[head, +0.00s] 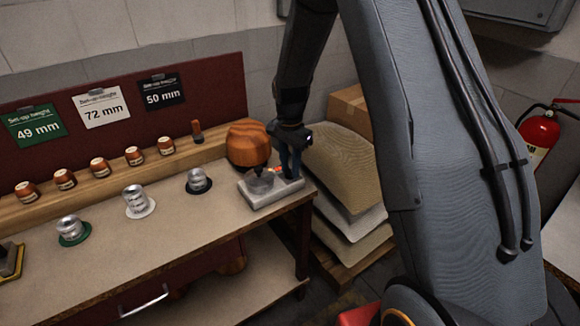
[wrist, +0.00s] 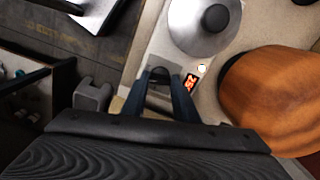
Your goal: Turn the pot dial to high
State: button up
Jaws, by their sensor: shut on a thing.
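The pot (head: 261,184) sits on a pale base unit (head: 262,200) at the right end of the bench. In the wrist view the pot (wrist: 190,35) shows as a round metal lid with a black knob. My gripper (head: 291,172) points down over the right part of the base unit. In the wrist view my gripper (wrist: 160,78) is shut on the dark dial (wrist: 159,75), one finger on each side. A small red-lit display (wrist: 191,83) and a round white light (wrist: 202,68) are right of the dial. The dial's markings cannot be made out.
A brown wooden hat block (head: 248,143) stands close behind the pot, and shows at the right in the wrist view (wrist: 265,98). Several metal cans stand on the bench (head: 110,255) to the left. Stacked sacks (head: 340,165) are beyond the bench's right end.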

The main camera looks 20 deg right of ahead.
aim_at(290, 170)
jog(key=shift+m, duration=1.3)
jog(key=shift+r+m, duration=0.1)
jog(key=shift+m, duration=0.2)
jog(key=o, duration=1.1)
jog(key=shift+c, duration=0.2)
jog(key=shift+r+b, duration=1.05)
jog(key=shift+r, duration=2.8)
